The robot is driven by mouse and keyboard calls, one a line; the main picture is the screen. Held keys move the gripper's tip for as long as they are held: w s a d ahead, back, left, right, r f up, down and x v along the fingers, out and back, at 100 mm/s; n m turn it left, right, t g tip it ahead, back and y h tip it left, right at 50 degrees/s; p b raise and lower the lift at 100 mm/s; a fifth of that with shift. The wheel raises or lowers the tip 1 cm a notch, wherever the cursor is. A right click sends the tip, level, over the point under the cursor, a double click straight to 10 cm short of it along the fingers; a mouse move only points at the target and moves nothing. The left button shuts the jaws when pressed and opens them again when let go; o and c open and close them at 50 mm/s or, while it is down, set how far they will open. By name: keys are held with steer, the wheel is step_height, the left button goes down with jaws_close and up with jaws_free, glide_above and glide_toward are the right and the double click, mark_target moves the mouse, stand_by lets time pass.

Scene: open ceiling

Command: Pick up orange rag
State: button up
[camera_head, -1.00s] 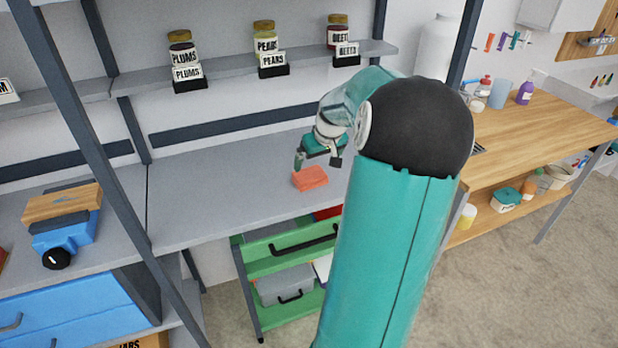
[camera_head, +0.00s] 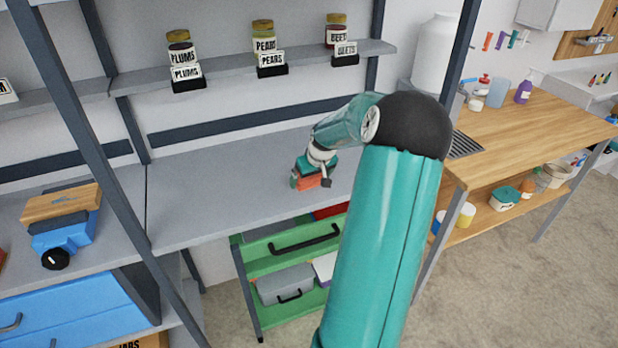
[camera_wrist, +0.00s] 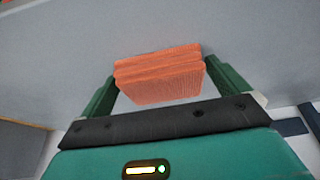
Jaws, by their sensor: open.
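The orange rag (camera_head: 307,182) is a folded block lying on the grey shelf top, partly hidden by my gripper in the head view. In the wrist view the rag (camera_wrist: 160,78) shows its ribbed folded layers. My gripper (camera_head: 310,181) is down at the rag, with its green fingers apart. In the wrist view my gripper (camera_wrist: 162,88) has one finger on each side of the rag.
Jars of plums (camera_head: 181,51), pears (camera_head: 264,45) and beets (camera_head: 338,37) stand on the upper shelf. A blue device with a wooden block (camera_head: 62,206) sits at left. A green cart (camera_head: 262,270) stands below. The grey shelf surface (camera_head: 215,195) left of the rag is clear.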

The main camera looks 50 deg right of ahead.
steer(key=c, duration=0.7)
steer(key=shift+r, duration=0.55)
step_height(320, 180, up, 2)
steer(key=shift+r, duration=0.25)
steer(key=a+r, duration=0.9)
steer(key=a, duration=0.5)
steer(key=shift+w+r, duration=0.2)
steer(key=shift+w, duration=0.1)
